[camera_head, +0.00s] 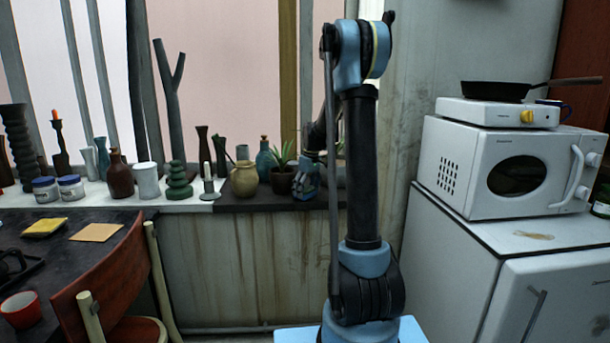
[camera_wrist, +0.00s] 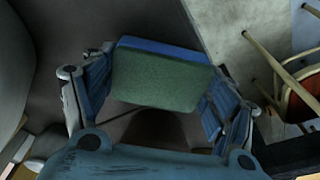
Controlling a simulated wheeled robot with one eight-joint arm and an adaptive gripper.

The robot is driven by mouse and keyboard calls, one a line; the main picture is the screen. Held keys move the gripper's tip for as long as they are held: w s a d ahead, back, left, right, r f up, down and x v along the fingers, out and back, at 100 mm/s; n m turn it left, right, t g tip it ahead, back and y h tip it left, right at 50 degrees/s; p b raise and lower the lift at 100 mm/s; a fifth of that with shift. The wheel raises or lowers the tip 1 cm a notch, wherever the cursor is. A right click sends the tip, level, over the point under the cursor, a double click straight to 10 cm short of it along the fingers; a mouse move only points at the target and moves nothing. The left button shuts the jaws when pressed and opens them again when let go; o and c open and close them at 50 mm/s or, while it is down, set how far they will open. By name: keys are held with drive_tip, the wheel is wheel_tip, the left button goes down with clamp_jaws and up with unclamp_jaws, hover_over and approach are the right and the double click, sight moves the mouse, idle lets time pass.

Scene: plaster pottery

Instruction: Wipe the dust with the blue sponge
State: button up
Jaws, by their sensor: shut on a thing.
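The sponge, blue with a green face (camera_wrist: 158,80), is held between the two fingers of my gripper (camera_wrist: 160,95) in the wrist view. The fingers are shut on its two short sides and the green face is toward the camera. In the head view my gripper (camera_head: 306,182) is partly behind my arm, by the dark part of the ledge, and the sponge cannot be made out there. A brownish dust patch (camera_head: 534,236) lies on top of the white fridge, in front of the microwave, well to the right of my gripper.
The ledge carries several vases, a potted plant (camera_head: 283,174) and an ochre jug (camera_head: 244,179) close to my gripper. A microwave (camera_head: 505,168) stands on the fridge (camera_head: 525,250). A dark table (camera_head: 60,262) with a yellow sponge (camera_head: 45,227) and a chair (camera_head: 115,265) are left.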

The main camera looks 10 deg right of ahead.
drive_tip(key=shift+d+r, duration=0.15)
drive_tip(key=shift+r, duration=3.7)
